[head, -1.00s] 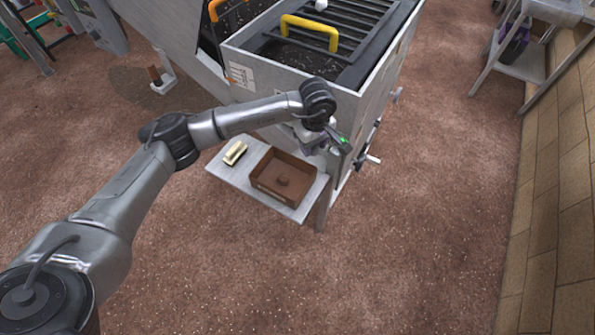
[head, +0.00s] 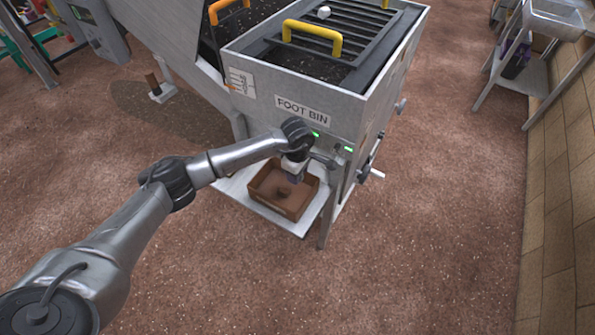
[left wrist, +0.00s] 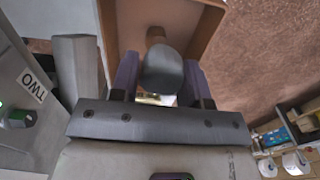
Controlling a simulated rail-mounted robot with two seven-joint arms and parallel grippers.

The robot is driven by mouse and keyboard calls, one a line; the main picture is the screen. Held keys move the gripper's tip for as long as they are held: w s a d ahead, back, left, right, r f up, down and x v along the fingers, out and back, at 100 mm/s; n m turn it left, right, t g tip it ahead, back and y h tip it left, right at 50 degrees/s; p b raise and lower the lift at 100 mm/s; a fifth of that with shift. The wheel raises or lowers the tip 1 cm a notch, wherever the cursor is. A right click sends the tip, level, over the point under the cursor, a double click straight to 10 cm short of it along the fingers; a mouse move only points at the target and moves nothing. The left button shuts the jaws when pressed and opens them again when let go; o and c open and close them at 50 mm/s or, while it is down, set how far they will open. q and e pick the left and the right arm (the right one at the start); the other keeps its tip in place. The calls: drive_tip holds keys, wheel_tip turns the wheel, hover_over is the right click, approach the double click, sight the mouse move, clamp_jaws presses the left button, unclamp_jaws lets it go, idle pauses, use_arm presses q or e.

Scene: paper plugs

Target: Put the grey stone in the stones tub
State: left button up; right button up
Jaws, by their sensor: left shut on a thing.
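The grey stone (left wrist: 163,72) is a smooth, rounded grey lump between the purple fingers of my left gripper (left wrist: 158,82) in the left wrist view. The gripper is shut on it. In the head view my left gripper (head: 293,177) points down over the brown tub (head: 266,203); the stone cannot be made out there. The brown tub also shows in the left wrist view (left wrist: 205,35), beyond the stone. I cannot read a label on the tub. My right gripper is not in view.
The tub stands on a low grey shelf (head: 234,188) under the metal bin marked FOOT BIN (head: 302,109). The bin's wall is close behind my wrist. A crank handle (head: 372,172) juts out at right. A white lump (head: 323,12) rests on the grate above.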

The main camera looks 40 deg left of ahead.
use_arm(q)
drive_tip(key=b, duration=0.3)
hover_over(297, 200)
wheel_tip(297, 200, down, 4)
drive_tip(key=shift+w+f+b, duration=0.1)
drive_tip(key=shift+f+b, duration=2.75)
drive_tip(key=shift+f, duration=1.4)
drive_tip(key=o, duration=1)
drive_tip(key=shift+o, duration=0.2)
drive_tip(key=shift+r, duration=0.15)
